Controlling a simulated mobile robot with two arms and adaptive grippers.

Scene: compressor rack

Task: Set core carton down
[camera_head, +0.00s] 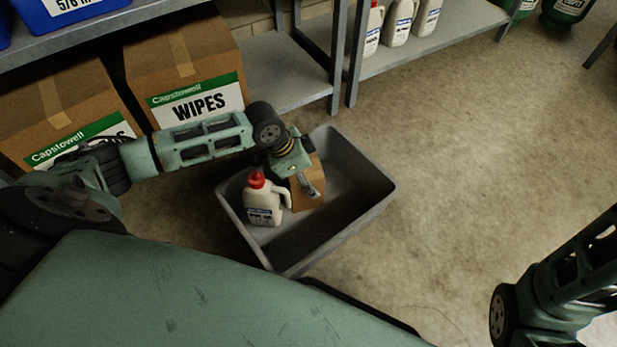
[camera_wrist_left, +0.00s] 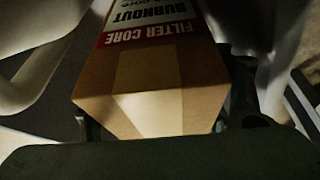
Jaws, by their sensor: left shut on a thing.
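The core carton (camera_head: 306,190) is a small brown box in the grey bin (camera_head: 357,223), beside the bin's back wall. In the left wrist view the carton (camera_wrist_left: 155,90) shows a red and white label reading "FILTER CORE BURNOUT". My left gripper (camera_head: 312,186) is shut on the carton from above. Whether the carton's underside touches the bin floor is hidden. A white jug (camera_head: 264,203) with a red cap stands in the bin just left of the carton. My right arm shows at the lower right, but its gripper is out of view.
Two large brown cartons, one marked WIPES (camera_head: 185,75), sit on the shelf at the left. White bottles (camera_head: 400,20) stand on another shelf at the back. The bin's front right part is empty, and the concrete floor (camera_head: 480,150) to the right is clear.

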